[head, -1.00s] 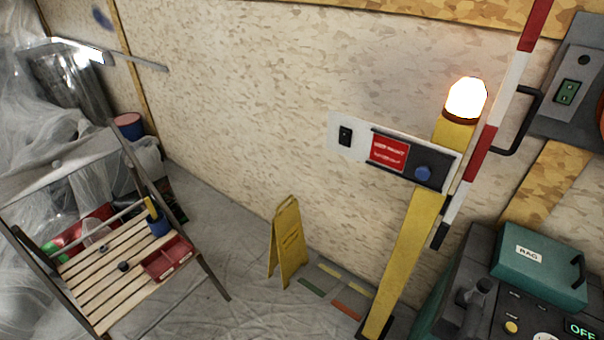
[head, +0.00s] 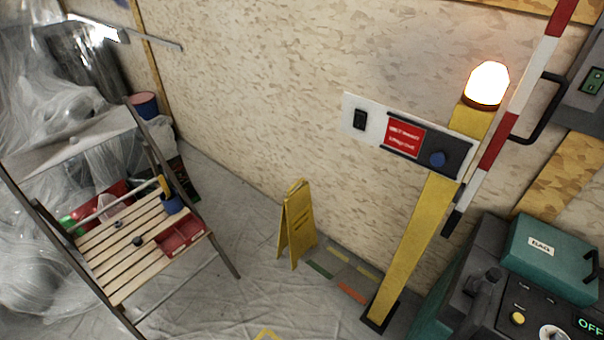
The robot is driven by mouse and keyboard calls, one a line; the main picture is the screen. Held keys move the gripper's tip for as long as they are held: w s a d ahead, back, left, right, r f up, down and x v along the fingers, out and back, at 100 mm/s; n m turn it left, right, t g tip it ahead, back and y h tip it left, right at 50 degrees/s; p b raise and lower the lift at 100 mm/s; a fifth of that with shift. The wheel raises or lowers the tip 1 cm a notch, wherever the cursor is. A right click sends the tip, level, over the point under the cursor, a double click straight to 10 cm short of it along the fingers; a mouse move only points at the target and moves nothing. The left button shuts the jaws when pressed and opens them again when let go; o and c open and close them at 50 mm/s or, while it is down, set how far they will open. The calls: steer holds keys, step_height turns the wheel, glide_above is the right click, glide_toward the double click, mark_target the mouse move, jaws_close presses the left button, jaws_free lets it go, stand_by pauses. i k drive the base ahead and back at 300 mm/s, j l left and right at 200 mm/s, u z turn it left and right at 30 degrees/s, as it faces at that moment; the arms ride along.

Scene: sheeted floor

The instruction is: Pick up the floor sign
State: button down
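The yellow floor sign (head: 297,224) stands upright on the sheeted floor in the head view, a little below the middle. It is an A-frame with its two panels spread. It stands near the chipboard wall, between the wooden slatted rack and the yellow post, apart from both. No gripper shows in the head view, so whether it is open or shut is hidden.
The slatted rack (head: 140,243) with a red tray (head: 180,238) and a blue cup (head: 172,203) stands at left. The yellow post (head: 412,255) with a lit lamp (head: 487,84) and a green-grey machine (head: 545,250) stand at right. Floor before the sign is mostly clear.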

mark_target(297, 230)
steer(key=i+j+u, duration=0.15)
steer(key=i+j, duration=0.15)
steer(key=i, duration=0.2)
steer(key=i+j+u, duration=0.1)
steer(key=i+j, duration=0.15)
steer(key=i, duration=0.3)
steer(key=i+j+u, duration=0.15)
steer(key=i, duration=0.35)
steer(key=i+j+u, duration=0.1)
steer(key=i, duration=0.45)
